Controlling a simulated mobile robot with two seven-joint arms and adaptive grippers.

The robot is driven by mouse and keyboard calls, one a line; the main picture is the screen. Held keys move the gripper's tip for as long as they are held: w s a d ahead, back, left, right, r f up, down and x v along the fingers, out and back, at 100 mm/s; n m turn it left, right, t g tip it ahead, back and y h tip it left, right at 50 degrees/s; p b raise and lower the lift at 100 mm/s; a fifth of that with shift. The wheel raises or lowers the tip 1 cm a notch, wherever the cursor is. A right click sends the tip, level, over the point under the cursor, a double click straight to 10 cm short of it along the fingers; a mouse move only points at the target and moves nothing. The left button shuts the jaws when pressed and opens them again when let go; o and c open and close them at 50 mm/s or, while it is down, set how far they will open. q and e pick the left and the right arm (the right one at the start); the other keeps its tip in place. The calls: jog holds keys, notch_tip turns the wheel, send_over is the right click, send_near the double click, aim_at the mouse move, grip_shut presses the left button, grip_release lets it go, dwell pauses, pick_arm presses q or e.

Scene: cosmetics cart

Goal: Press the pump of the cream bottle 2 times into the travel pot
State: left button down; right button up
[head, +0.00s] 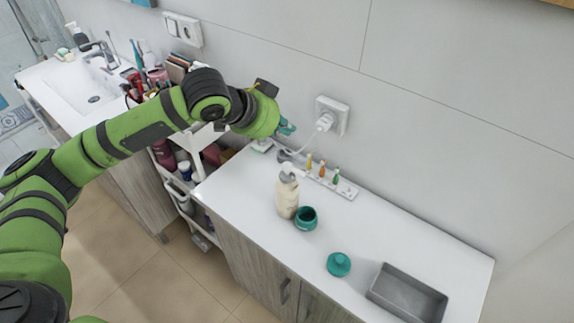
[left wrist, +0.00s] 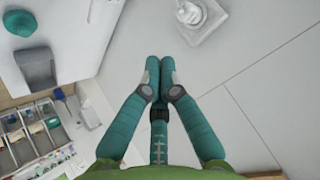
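The cream bottle (head: 287,198), pale with a white pump head (head: 288,173), stands upright on the white counter. The travel pot (head: 306,219), teal and open, stands close beside it on the right. A round teal lid (head: 338,264) lies apart from the pot, nearer the front. My left gripper (head: 287,127) is above the back of the counter, by the wall, higher than the bottle and clear of it. In the left wrist view its teal fingers (left wrist: 160,72) are together with nothing visible between them. The bottle cannot be made out there. My right gripper is not in view.
A grey tray (head: 406,293) sits at the counter's right end. A power strip (head: 325,180) with small coloured items lies behind the bottle, below a wall socket with a plug (head: 325,121). A cart (head: 182,180) with bottles stands left of the counter, before the sink (head: 88,88).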

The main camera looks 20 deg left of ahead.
pick_arm(q)
jog(key=b, duration=0.7)
send_over(289, 163)
jog(key=s, duration=0.1)
jog(key=f, duration=0.6)
jog(key=shift+s+a+f, duration=0.15)
jog(key=shift+a+f, duration=0.05)
jog(key=shift+a, duration=0.2)
jog(key=shift+f, duration=0.85)
jog(key=shift+f, duration=0.2)
jog(key=shift+f, duration=0.2)
jog(key=shift+f, duration=0.95)
dwell(0.3)
jog(key=shift+r+p, duration=1.25)
jog(key=shift+r, duration=0.05)
